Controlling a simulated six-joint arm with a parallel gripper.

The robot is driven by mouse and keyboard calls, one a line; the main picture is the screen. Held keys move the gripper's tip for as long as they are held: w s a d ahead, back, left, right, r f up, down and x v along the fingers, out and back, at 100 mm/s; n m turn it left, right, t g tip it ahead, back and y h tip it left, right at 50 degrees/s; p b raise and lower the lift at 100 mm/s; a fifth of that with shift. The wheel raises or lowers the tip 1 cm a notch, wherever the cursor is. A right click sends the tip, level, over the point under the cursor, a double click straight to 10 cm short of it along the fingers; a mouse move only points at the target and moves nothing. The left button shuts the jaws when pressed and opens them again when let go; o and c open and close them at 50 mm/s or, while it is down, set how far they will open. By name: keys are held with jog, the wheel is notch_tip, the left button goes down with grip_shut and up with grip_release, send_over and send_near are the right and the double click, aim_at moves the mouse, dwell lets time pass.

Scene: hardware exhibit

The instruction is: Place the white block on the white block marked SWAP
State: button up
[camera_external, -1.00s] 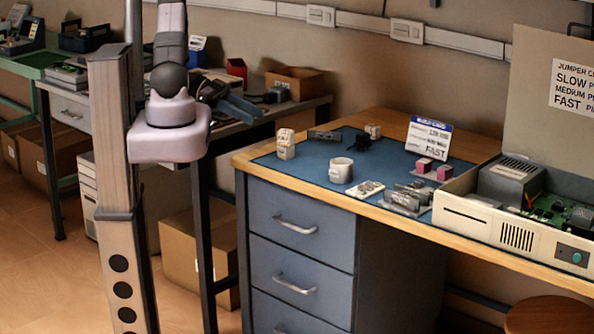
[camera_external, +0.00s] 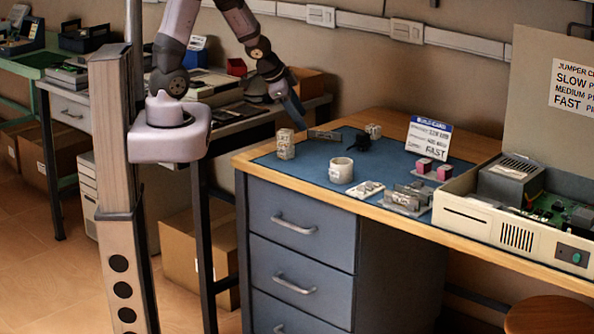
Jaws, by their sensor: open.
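A pale block shape (camera_external: 286,152) stands at the left back of the blue mat, with another pale block (camera_external: 286,137) on top of it. They look stacked and roughly aligned. A separate small pale block (camera_external: 374,130) sits at the back of the mat, to the right. Dark marks show on these blocks, but the lettering is too small to read, so I cannot tell which is marked SWAP. My gripper (camera_external: 298,117) is open and empty, pointing down just above and to the right of the stack. The small gap between its fingers is hard to see.
A white cup (camera_external: 341,170) stands on the blue mat (camera_external: 312,174). Grey metal parts (camera_external: 405,198), two pink blocks (camera_external: 424,165), a sign (camera_external: 428,136) and a dark item (camera_external: 359,143) are nearby. An open computer case (camera_external: 500,225) stands at the right.

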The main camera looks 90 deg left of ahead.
jog(key=s+d+g+h, duration=0.1)
jog(key=s+d, duration=0.2)
jog(key=d, duration=0.4)
jog(key=s+d+g+h, duration=0.1)
jog(key=s+d+g, duration=0.1)
jog(key=s+d, duration=0.2)
jog(key=s+d+n+g+h, duration=0.1)
jog(key=s+d, duration=0.3)
jog(key=d, duration=0.6)
jog(key=shift+s+d+r+g, duration=0.25)
jog(key=shift+d+g, duration=0.1)
jog(key=shift+g, duration=0.35)
jog(key=shift+r+p, duration=0.5)
jog(key=shift+p, duration=0.05)
